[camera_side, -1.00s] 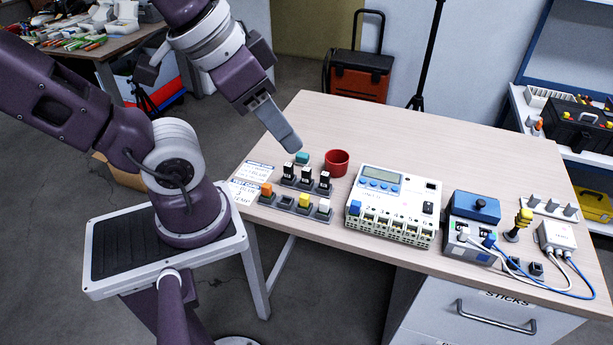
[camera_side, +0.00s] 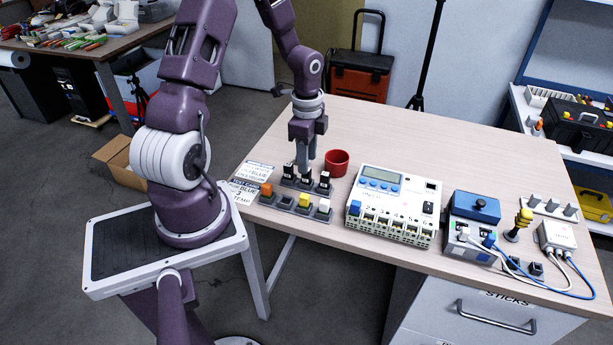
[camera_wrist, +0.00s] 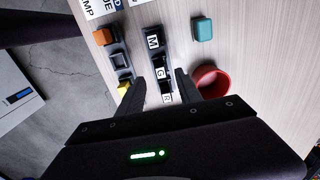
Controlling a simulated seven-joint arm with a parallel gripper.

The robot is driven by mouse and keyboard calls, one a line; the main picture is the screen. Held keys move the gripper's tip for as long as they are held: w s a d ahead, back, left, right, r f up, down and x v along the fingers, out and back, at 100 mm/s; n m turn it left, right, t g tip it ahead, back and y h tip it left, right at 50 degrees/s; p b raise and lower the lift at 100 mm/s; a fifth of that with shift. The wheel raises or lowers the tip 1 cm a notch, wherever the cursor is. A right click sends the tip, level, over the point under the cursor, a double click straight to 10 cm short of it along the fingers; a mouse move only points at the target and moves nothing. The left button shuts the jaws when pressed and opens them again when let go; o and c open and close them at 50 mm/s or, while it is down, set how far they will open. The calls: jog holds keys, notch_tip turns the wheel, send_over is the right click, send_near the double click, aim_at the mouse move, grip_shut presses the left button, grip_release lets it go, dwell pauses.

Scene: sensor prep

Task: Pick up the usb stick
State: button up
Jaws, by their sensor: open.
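Three dark usb sticks stand upright in a rack at the left of the table, labelled M (camera_wrist: 153,41), G (camera_wrist: 160,69) and R (camera_wrist: 166,97) in the wrist view. In the side view the left stick (camera_side: 289,170) and the right stick (camera_side: 325,180) show clearly, while the middle one is partly covered by my gripper (camera_side: 305,168). My gripper points down over this rack. In the wrist view my open gripper (camera_wrist: 161,80) has a finger on each side of the row, near G and R. Contact cannot be told.
A front rack holds an orange block (camera_side: 266,189), a yellow block (camera_side: 304,200) and a white block (camera_side: 324,205). A red cup (camera_side: 337,162) and a teal block (camera_wrist: 203,29) stand close by. A white device (camera_side: 392,205) is to the right.

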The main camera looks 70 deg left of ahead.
aim_at(307, 177)
notch_tip(307, 177, down, 5)
jog(key=shift+a+r, duration=0.15)
grip_shut()
